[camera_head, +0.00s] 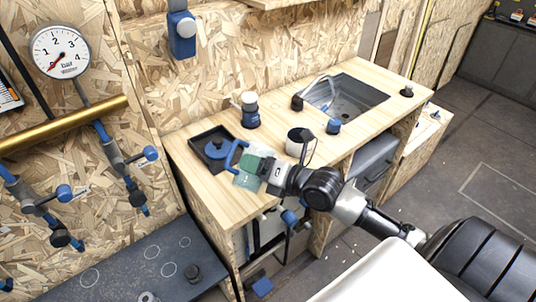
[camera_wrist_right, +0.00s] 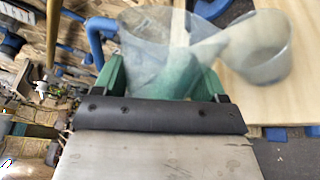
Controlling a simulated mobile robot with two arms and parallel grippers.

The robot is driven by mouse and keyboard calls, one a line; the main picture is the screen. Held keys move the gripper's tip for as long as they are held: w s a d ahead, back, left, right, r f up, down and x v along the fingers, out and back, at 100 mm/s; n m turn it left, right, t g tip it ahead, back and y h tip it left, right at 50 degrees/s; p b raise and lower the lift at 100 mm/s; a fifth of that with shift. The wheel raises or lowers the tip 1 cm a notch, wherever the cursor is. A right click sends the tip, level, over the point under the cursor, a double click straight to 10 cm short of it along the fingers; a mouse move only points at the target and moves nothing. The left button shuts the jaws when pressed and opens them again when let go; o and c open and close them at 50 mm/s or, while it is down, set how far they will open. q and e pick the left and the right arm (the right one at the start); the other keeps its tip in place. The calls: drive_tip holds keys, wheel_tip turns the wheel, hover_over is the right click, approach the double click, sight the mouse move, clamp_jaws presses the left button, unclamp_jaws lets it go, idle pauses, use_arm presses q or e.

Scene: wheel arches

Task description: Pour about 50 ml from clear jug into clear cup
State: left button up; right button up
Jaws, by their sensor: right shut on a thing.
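The clear jug (camera_wrist_right: 150,35) is see-through with a blue handle on its left side in the right wrist view. My right gripper (camera_wrist_right: 157,75) has its green fingers on either side of the jug and is shut on it. In the head view the jug (camera_head: 246,181) is at the counter's front left edge, its blue handle (camera_head: 235,155) towards the stove. The clear cup (camera_wrist_right: 260,48) is just right of the jug in the wrist view, close to its rim; I cannot tell whether they touch. I cannot make out the cup or any liquid level in the head view. My left gripper is not in view.
Free counter lies left of the sink.

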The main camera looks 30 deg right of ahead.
drive_tip(key=shift+f+m, duration=0.25)
drive_tip(key=shift+m, duration=0.15)
drive_tip(key=shift+w+d+r+m+p, duration=0.1)
drive_tip(key=shift+r+m+p, duration=0.15)
drive_tip(key=shift+m+p, duration=0.35)
drive_tip(key=shift+r+g+y+p, duration=0.25)
drive_tip(key=shift+g+y+p, duration=0.05)
drive_tip(key=shift+p, duration=0.4)
drive_tip(key=shift+w+d+m, duration=0.1)
drive_tip(key=shift+d+m, duration=0.15)
drive_tip(key=shift+m, duration=0.15)
drive_tip(key=shift+w+r, duration=0.1)
drive_tip(key=shift+a, duration=0.1)
drive_tip(key=shift+w+a, duration=0.2)
drive_tip(key=shift+w+r+b, duration=0.1)
drive_tip(key=shift+w+b, duration=0.1)
drive_tip(key=shift+b, duration=0.1)
